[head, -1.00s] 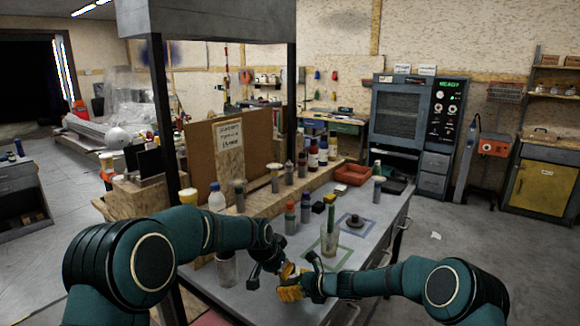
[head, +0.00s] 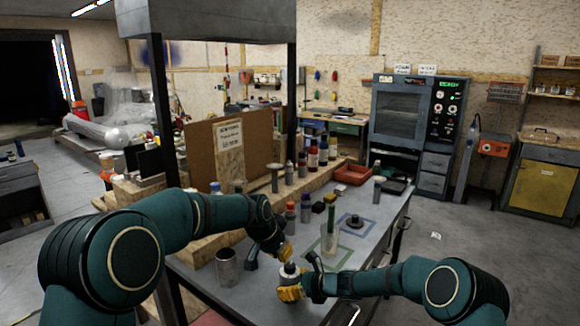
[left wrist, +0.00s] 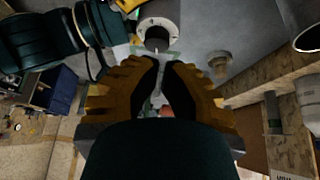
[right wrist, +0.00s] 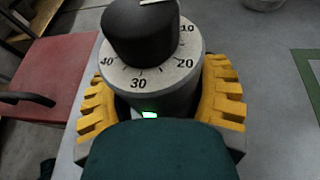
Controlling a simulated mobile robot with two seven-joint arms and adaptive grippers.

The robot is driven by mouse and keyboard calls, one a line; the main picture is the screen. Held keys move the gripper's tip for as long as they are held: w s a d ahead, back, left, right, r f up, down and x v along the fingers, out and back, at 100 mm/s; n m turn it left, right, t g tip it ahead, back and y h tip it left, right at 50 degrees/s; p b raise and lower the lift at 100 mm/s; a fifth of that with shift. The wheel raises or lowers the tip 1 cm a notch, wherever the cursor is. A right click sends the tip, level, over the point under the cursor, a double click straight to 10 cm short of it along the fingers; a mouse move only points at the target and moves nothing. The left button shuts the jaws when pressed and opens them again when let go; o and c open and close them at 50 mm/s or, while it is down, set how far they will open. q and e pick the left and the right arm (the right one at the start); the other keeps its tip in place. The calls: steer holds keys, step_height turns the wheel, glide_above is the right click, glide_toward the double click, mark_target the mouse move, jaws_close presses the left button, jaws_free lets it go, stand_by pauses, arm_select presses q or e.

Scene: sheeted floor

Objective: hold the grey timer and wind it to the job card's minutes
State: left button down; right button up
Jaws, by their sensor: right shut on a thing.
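The grey timer (right wrist: 165,90), a short cylinder with a black knob (right wrist: 142,30) and a dial marked 10 to 40, is upright in my right gripper (head: 291,292). The yellow fingers close on its sides in the right wrist view. A white mark shows at the knob's far edge. My left gripper (head: 284,252) is just above and behind the timer, apart from it. Its fingers, angled inward in the left wrist view (left wrist: 161,65), leave a narrow empty gap, with the timer's dial (left wrist: 157,35) beyond. The job card (head: 229,135) hangs on the brown board; its writing is too small to read surely.
On the grey bench (head: 220,291) stand a clear beaker (head: 329,240), a metal cup (head: 228,268) and several bottles behind. A dark round item (head: 354,221) sits in the blue outline. A red tray (head: 352,173) is further back. A dark post is left of the bench.

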mark_target(285, 273)
arm_select(q)
steer(key=shift+s+d+f, duration=0.15)
steer(key=shift+d+f, duration=0.05)
steer(key=shift+f, duration=1.35)
steer(key=shift+s+d+f, duration=0.1)
steer(key=shift+d+f, duration=0.05)
steer(key=shift+f, duration=1.35)
steer(key=shift+w+d, duration=0.25)
steer(key=shift+w, duration=0.1)
steer(key=shift+w+a, duration=0.25)
steer(key=shift+a, duration=0.1)
steer(key=shift+s+a, duration=0.1)
steer(key=shift+s+a+r, duration=0.15)
steer(key=shift+s, duration=0.1)
steer(key=shift+r, duration=2.9)
